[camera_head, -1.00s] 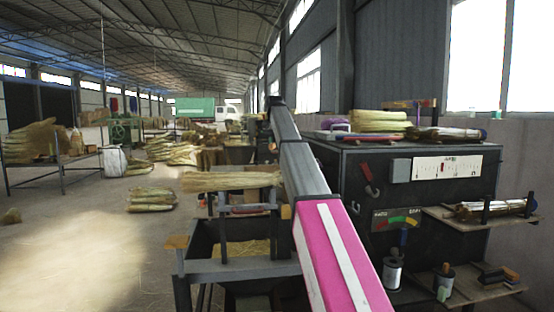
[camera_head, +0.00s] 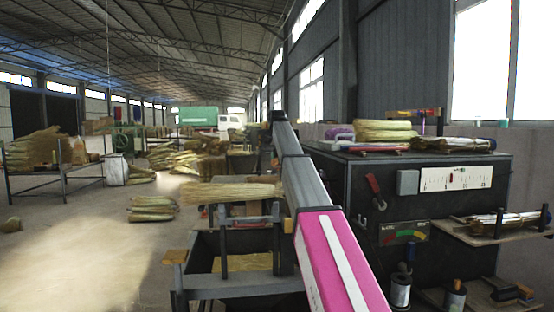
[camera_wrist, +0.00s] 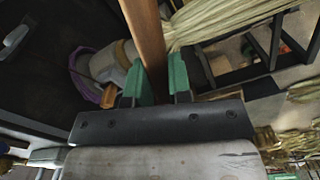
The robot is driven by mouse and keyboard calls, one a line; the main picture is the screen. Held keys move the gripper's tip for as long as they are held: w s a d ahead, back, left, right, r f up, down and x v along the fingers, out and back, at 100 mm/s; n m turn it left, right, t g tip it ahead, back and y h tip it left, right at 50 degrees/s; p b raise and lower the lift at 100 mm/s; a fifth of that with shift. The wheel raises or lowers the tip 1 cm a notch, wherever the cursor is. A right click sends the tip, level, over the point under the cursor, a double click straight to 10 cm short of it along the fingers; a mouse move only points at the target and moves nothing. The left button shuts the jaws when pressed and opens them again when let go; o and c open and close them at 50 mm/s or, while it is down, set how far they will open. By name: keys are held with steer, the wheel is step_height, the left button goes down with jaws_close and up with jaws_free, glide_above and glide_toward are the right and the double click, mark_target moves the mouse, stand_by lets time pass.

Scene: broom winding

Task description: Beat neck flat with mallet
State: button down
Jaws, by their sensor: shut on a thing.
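In the wrist view my gripper (camera_wrist: 159,82), with green finger pads, is shut on a brown wooden bar (camera_wrist: 145,30). The bar looks like the mallet's handle; no mallet head can be made out. A pale straw broom bundle (camera_wrist: 225,22) fans out to the right from just beside the bar. I cannot tell whether the bar touches its neck. In the head view the broom bundle (camera_head: 230,192) lies level across the dark bench frame, brush end left. Its neck is hidden behind my arm, as is my gripper.
A dark cabinet (camera_head: 345,190) with a coloured gauge (camera_head: 404,232) stands right of my arm, with straw bundles (camera_head: 383,131) on top. A side shelf (camera_head: 485,235) juts out. A dark trough (camera_head: 240,285) is below the broom. Open floor (camera_head: 80,250) lies left.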

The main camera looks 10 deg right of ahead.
step_height(320, 180, down, 5)
steer(key=shift+f, duration=0.1)
stand_by(0.7)
